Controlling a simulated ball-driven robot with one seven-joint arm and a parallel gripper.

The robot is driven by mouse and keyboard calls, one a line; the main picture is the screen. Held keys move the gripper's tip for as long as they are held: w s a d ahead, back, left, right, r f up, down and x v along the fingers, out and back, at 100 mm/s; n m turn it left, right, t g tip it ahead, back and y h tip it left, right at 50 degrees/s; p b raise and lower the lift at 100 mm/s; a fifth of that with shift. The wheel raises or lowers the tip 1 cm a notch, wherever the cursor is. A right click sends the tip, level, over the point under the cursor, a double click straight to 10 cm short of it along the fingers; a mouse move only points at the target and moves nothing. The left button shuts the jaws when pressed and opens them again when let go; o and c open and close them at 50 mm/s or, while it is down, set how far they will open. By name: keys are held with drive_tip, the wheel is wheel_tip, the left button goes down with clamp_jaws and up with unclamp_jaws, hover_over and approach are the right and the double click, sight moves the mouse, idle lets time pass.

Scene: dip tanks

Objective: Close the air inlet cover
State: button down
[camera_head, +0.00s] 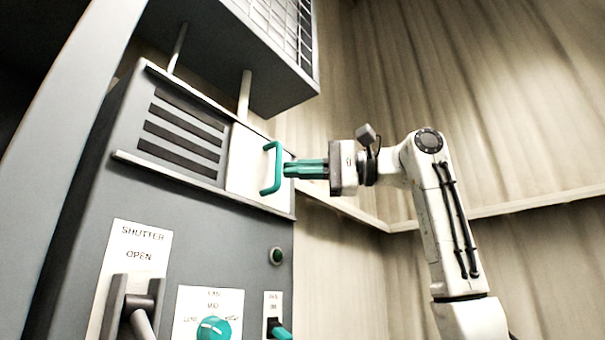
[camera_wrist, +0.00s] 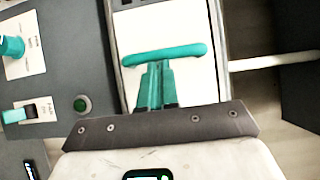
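The air inlet cover (camera_head: 245,168) is a white sliding panel on the grey cabinet, at the right end of its rails. The dark inlet slots (camera_head: 180,135) to its left are uncovered. A teal bar handle (camera_head: 272,168) stands upright on the cover; in the wrist view the handle (camera_wrist: 165,55) lies across the white panel (camera_wrist: 180,25). My gripper (camera_head: 287,169) is just right of the handle, its teal fingers pointing at it. In the wrist view the fingers (camera_wrist: 156,70) look closed together and empty, their tips by the bar. Whether they touch it is unclear.
Below are a shutter lever (camera_head: 133,300), a fan knob (camera_head: 213,328), a small switch (camera_head: 277,328) and a green button (camera_head: 277,256). A grey box with a grille (camera_head: 270,70) overhangs the cover. Open space lies right of the cabinet, before the corrugated wall (camera_head: 500,100).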

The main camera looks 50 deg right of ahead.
drive_tip(key=a+b, duration=0.5)
drive_tip(key=a, duration=1.1)
drive_tip(key=shift+s+a+b, duration=0.2)
drive_tip(key=shift+s+b, duration=0.1)
drive_tip(key=shift+b, duration=0.1)
